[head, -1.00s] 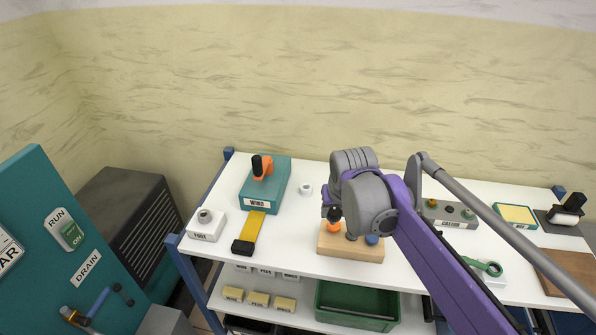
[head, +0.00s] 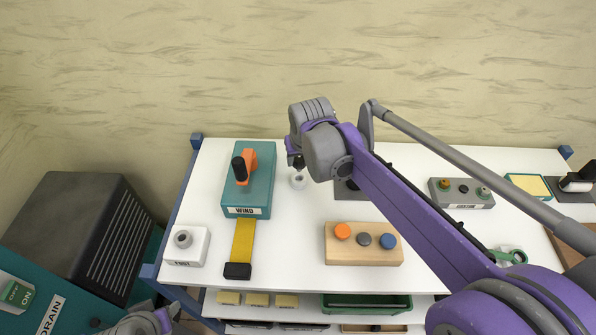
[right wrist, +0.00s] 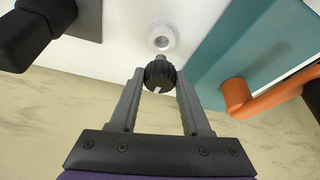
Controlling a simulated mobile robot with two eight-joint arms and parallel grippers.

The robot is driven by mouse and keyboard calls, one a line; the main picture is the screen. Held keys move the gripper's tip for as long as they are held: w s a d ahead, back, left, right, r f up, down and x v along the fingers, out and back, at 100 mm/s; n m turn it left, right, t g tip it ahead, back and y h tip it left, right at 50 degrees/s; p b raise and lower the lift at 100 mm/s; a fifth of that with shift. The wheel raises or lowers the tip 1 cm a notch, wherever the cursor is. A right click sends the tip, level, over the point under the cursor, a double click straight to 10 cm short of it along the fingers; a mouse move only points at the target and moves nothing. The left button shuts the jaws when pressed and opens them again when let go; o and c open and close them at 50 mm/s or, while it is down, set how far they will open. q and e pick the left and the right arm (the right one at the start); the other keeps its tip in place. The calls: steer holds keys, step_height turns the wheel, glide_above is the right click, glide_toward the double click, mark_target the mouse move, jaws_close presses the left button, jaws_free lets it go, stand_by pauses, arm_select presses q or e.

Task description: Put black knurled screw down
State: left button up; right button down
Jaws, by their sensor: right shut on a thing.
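My right gripper (right wrist: 158,88) is shut on the black knurled screw (right wrist: 158,74), which has a white mark on its head. In the right wrist view, a small white round piece with a hole (right wrist: 162,38) lies just beyond the screw. I cannot tell whether they touch. In the head view, my right gripper (head: 296,160) is above this white piece (head: 298,182), and the screw there is small and mostly dark. A grey and purple part of my left arm shows at the lower left edge of the head view, its fingers not clear.
A teal WIND box with an orange crank (head: 246,185) stands left of the white piece. A wooden block (head: 362,257) with orange, grey and blue knobs is in front. A white FROST block (head: 186,245) is at left. A dark fixture is partly hidden behind my right arm.

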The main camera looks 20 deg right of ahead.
mark_target(300, 169)
steer(key=shift+w+f, duration=0.15)
steer(key=shift+f, duration=2.55)
steer(key=shift+f+b, duration=0.2)
steer(key=shift+b, duration=0.1)
steer(key=shift+c, duration=1.8)
jaws_free()
steer(key=shift+r, duration=0.5)
steer(key=p+v, duration=0.1)
steer(key=v, duration=1)
steer(key=shift+r, duration=0.25)
steer(key=shift+a, duration=0.1)
